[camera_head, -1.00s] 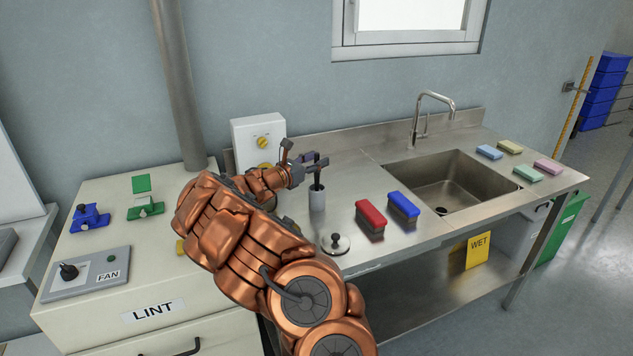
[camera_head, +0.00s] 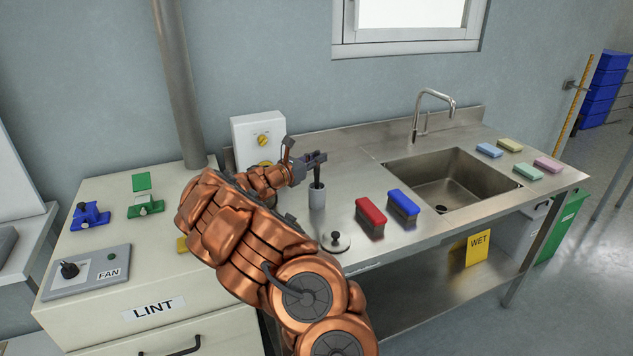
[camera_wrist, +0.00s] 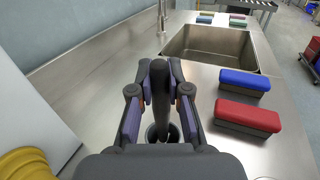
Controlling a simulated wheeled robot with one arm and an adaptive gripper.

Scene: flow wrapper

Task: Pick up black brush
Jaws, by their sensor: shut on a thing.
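The black brush (camera_head: 317,171) stands upright in a grey cup (camera_head: 317,198) on the steel counter, left of the sink. My gripper (camera_head: 318,158) is at the brush's upper part, above the cup. In the wrist view the dark handle of the brush (camera_wrist: 160,90) rises between the two fingers of my gripper (camera_wrist: 160,100), which are shut on it. The cup (camera_wrist: 152,132) shows partly below the fingers. The brush's lower end is hidden in the cup.
A red brush (camera_head: 370,213) and a blue brush (camera_head: 403,204) lie to the right of the cup. A round metal lid (camera_head: 335,242) lies in front. The sink (camera_head: 450,185) is farther right. A white box with a yellow knob (camera_head: 258,138) stands behind my arm.

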